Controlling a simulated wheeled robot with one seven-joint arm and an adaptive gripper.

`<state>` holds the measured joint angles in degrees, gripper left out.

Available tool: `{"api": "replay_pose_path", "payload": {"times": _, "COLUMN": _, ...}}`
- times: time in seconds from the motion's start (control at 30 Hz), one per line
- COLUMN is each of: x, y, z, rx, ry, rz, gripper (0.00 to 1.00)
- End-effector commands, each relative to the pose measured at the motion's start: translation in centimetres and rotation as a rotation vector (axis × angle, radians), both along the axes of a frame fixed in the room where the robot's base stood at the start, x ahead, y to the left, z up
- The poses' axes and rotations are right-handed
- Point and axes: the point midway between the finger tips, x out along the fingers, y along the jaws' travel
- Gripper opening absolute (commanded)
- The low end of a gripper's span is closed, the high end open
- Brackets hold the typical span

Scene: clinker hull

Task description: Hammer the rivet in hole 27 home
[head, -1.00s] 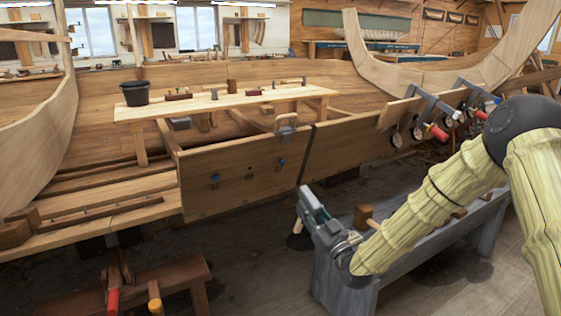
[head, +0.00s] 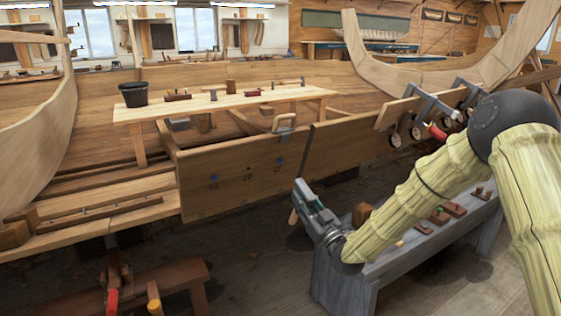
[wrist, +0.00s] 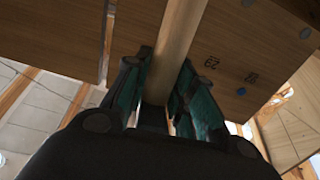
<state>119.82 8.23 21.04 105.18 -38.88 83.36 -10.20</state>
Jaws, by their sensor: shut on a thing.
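My gripper (head: 301,190) is shut on a pale wooden handle (wrist: 176,45), which passes between the green fingers in the wrist view. A short end of the handle (head: 293,217) shows below the gripper in the head view. No tool head shows in either view. The plank (head: 240,190) on the hull's side stands beyond and left of the gripper, apart from it. The wrist view shows blue spots too (wrist: 241,91), beside small inverted numbers. I cannot tell which one is hole 27.
A grey bench (head: 345,275) with wooden blocks and small tools stands under my arm. Clamps (head: 432,105) grip the plank's upper edge at right. A wooden board (head: 225,103) with a black bucket (head: 134,94) spans the hull. A low brown stool (head: 160,285) stands front left.

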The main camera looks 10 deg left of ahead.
Motion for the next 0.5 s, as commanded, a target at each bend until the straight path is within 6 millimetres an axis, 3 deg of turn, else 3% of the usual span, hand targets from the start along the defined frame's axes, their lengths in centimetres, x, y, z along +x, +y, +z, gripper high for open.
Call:
{"api": "replay_pose_path", "payload": {"times": 0.03, "x": -1.8, "y": -1.3, "z": -0.8, "rx": 0.001, "ry": 0.003, "rz": 0.002, "gripper": 0.0}}
{"api": "replay_pose_path", "payload": {"times": 0.1, "x": -3.0, "y": -2.1, "z": -1.2, "rx": 0.001, "ry": -0.002, "rz": 0.003, "gripper": 0.0}}
{"api": "replay_pose_path", "payload": {"times": 0.5, "x": -2.8, "y": -2.1, "z": -1.1, "rx": 0.001, "ry": -0.003, "rz": 0.002, "gripper": 0.0}}
